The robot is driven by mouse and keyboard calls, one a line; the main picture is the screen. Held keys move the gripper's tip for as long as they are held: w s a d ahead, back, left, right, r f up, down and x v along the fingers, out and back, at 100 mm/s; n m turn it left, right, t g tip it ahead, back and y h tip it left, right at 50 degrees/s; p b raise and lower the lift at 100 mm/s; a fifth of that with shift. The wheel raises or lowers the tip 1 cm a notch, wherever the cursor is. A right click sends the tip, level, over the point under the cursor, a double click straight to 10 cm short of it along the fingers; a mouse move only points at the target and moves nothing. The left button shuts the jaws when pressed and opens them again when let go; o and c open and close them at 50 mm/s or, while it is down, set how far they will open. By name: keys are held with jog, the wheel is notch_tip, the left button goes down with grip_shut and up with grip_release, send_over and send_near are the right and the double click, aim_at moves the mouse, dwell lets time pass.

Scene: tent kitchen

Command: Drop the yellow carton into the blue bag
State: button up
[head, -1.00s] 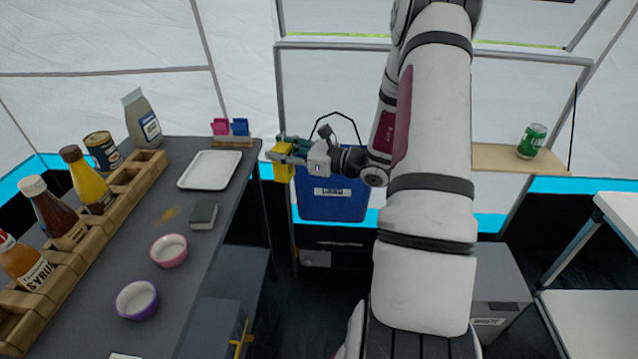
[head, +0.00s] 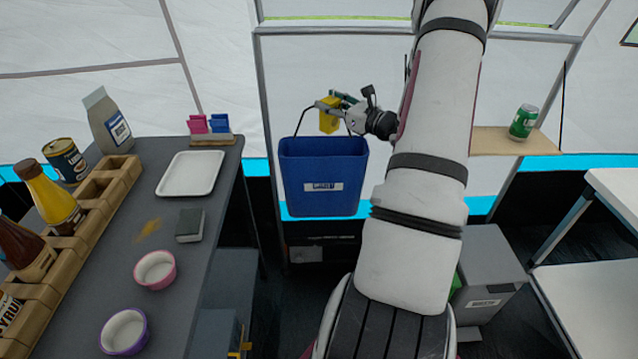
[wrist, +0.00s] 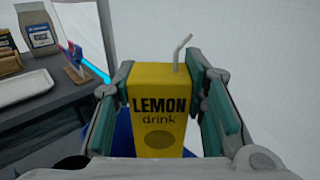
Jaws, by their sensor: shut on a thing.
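The yellow carton (head: 328,122) is held in my gripper (head: 335,106). In the wrist view the carton (wrist: 158,112) reads "LEMON drink", has a straw on top, stands upright, and sits between the green pads of my gripper. The blue bag (head: 323,180) hangs at the centre of the head view, with a dark handle and a white label. In the head view the carton shows just above the bag's rim. Whether it is directly over the opening is hard to tell. In the wrist view a bit of blue (wrist: 124,138) shows below the carton.
On the left, a grey counter (head: 205,245) holds a white tray (head: 189,174), bowls, bottles in a wooden rack, and pink and blue packets. A green can (head: 522,122) stands on a shelf (head: 490,142) at right. A grey bin (head: 488,290) stands below.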

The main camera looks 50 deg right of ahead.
aim_at(335, 118)
jog(key=shift+f+b, duration=0.95)
jog(key=shift+f, duration=1)
jog(key=o, duration=0.9)
jog(key=shift+s, duration=0.1)
jog(key=s, duration=1.2)
jog(key=shift+a, duration=0.45)
jog(key=shift+w, duration=0.1)
